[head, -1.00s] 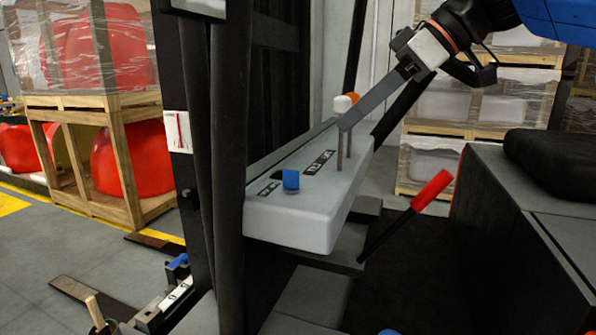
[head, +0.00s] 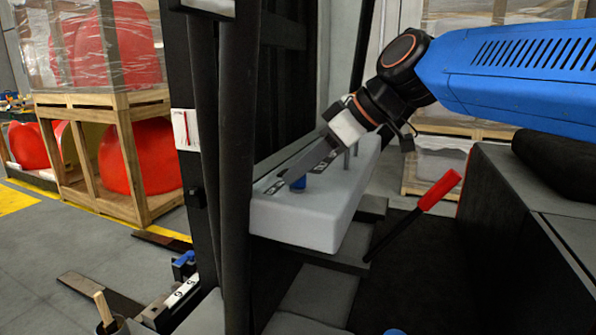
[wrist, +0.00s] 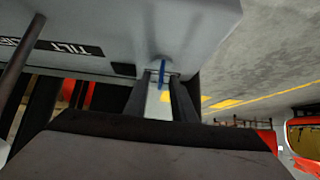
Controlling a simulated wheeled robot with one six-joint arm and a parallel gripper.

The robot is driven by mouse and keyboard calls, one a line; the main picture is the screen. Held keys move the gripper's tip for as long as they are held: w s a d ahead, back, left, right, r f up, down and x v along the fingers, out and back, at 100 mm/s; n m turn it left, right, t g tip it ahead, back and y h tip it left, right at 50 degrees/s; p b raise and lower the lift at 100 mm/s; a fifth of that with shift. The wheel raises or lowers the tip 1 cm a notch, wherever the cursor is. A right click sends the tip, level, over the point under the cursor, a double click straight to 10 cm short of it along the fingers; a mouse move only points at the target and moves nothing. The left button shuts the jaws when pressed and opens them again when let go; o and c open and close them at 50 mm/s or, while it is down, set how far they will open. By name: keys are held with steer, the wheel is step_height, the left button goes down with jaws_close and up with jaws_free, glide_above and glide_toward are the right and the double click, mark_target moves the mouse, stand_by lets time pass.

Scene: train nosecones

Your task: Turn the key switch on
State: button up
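The key switch (head: 298,184) is a small blue key on the near end of the light grey control console (head: 295,222). In the head view its upper part is hidden by my gripper (head: 285,180), which slants down from the upper right over the console. In the wrist view the blue key (wrist: 162,72) shows edge-on as a thin upright strip between the two dark fingertips (wrist: 162,76). Gaps show on both sides of it, so the fingers are open around it. I cannot tell how deep the fingers reach.
Grey lever stalks stand on the console behind my gripper. A TILT label (wrist: 70,47) and a lever (wrist: 15,80) show in the wrist view. A red-handled lever (head: 440,190) rises to the right. A black mast post (head: 233,200) stands close on the left.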

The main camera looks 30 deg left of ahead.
steer(key=shift+a+f, duration=0.35)
jaws_close()
steer(key=shift+s+t, duration=0.1)
steer(key=shift+t, duration=0.2)
steer(key=m+t, duration=0.2)
steer(key=m, duration=0.1)
steer(key=m+t+h, duration=0.1)
steer(key=m+t, duration=0.1)
steer(key=m, duration=0.2)
steer(key=shift+t, duration=0.4)
steer(key=shift+m+t+h, duration=0.85)
steer(key=shift+m+h, duration=0.05)
steer(key=shift+m, duration=0.65)
steer(key=shift+m+t+h, duration=0.85)
steer(key=shift+m+h, duration=0.05)
steer(key=shift+m, duration=0.65)
